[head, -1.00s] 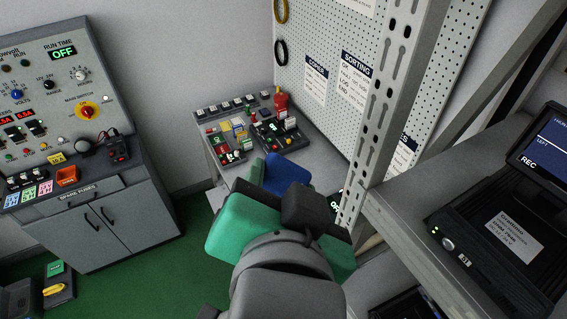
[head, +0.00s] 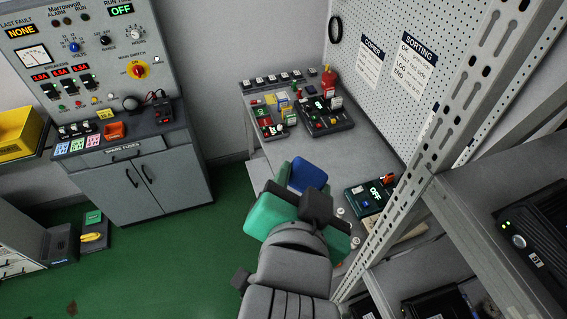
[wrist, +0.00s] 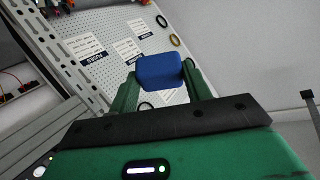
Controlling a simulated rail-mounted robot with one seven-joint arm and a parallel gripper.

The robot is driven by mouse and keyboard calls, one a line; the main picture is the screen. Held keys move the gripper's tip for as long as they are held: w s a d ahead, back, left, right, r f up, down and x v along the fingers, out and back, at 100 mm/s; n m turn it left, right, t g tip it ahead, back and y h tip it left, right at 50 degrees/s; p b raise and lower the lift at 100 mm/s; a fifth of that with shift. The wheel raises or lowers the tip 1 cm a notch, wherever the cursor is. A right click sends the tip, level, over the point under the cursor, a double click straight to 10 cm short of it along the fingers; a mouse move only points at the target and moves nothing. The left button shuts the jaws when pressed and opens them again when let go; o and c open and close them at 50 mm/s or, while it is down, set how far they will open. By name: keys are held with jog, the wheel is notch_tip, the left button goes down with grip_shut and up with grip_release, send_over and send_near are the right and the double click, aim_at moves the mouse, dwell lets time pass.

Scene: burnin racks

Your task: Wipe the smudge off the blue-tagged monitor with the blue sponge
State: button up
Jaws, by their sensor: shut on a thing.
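My gripper (head: 296,186) is shut on the blue sponge (head: 307,174), which sits between the two green fingers. The sponge also shows clearly in the wrist view (wrist: 159,72), held at the fingertips with open air around it. In the head view my gripper is in front of the workbench, to the left of the rack post. A blue-tagged monitor and its smudge are not visible in the current frames.
A grey rack post (head: 440,125) and shelf with black units (head: 545,235) stand at the right. The workbench (head: 330,150) bears several small devices, including a green box reading OFF (head: 372,194). A power cabinet (head: 140,185) stands at the left.

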jog(key=s+d+f+m+g+h+b, duration=0.2)
jog(key=d+f+h, duration=0.2)
jog(key=d+f, duration=0.6)
jog(key=s+d+f+m+g+h+b, duration=0.1)
jog(key=d+f+m+g+h+b, duration=0.3)
jog(key=f, duration=1)
jog(key=s+d+g+h+p, duration=0.1)
jog(key=s+d, duration=0.2)
jog(key=d, duration=0.3)
jog(key=s+d+g+h, duration=0.1)
jog(key=s+d+g, duration=0.1)
jog(key=d, duration=0.4)
jog(key=s+d+f+m+g+h+p, duration=0.1)
jog(key=s+d, duration=0.3)
jog(key=d, duration=0.3)
jog(key=shift+g+h+p, duration=0.3)
jog(key=shift+g+h, duration=0.1)
jog(key=shift+w+d+f+b, duration=0.15)
jog(key=shift+d+f+b, duration=0.3)
jog(key=shift+d+f, duration=0.3)
jog(key=shift+w+d+f+b, duration=0.15)
jog(key=shift+d+f+b, duration=0.25)
jog(key=shift+d+f, duration=0.35)
jog(key=shift+w+d+f+b, duration=0.1)
jog(key=shift+d+f+b, duration=0.15)
jog(key=shift+d, duration=0.2)
jog(key=shift+w+d+f+b, duration=0.1)
jog(key=shift+d+f, duration=0.2)
jog(key=shift+d, duration=0.1)
